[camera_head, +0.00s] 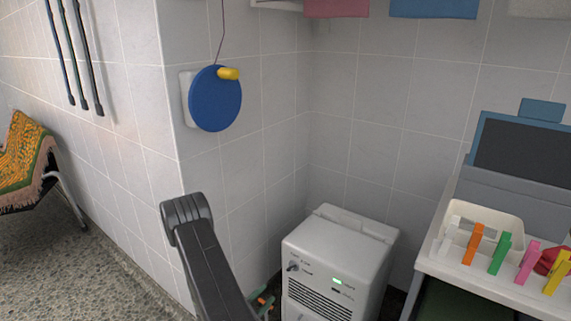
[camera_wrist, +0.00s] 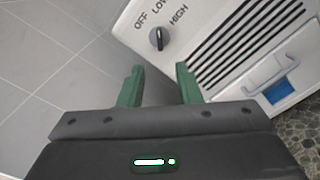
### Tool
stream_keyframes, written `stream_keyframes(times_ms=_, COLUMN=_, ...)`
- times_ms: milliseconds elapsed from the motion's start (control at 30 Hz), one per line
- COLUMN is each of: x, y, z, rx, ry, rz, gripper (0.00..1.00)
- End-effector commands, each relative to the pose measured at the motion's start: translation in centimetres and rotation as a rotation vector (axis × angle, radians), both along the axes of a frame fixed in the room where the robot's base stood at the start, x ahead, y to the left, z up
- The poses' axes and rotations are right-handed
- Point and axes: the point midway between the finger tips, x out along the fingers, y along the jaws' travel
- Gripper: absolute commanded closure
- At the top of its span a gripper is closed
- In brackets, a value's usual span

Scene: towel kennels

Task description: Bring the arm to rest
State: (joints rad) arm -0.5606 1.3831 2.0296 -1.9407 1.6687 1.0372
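My gripper (camera_wrist: 158,82) shows in the wrist view with its two green fingers apart and nothing between them. It is open, close to the front of a white machine (camera_head: 335,262). The machine's dark knob (camera_wrist: 159,39), labelled OFF, LOW and HIGH, lies just beyond the fingertips, and I see no contact. In the head view my dark arm reaches down at the left of the machine, and the gripper is mostly hidden. A green light (camera_head: 337,282) is lit on the machine's front.
A blue disc (camera_head: 215,98) with a yellow peg hangs on the tiled wall. At the right, a counter holds a white tray (camera_head: 456,221) and several coloured clips. A chair with a patterned towel (camera_head: 25,165) stands at the far left. The floor at lower left is clear.

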Motion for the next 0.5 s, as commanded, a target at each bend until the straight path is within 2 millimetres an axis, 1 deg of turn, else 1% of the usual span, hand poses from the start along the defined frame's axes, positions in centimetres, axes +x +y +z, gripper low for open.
stream_keyframes(times_ms=500, x=5.7, y=-4.3, z=-0.1, rx=0.002, ry=-0.004, rz=-0.005, gripper=0.69)
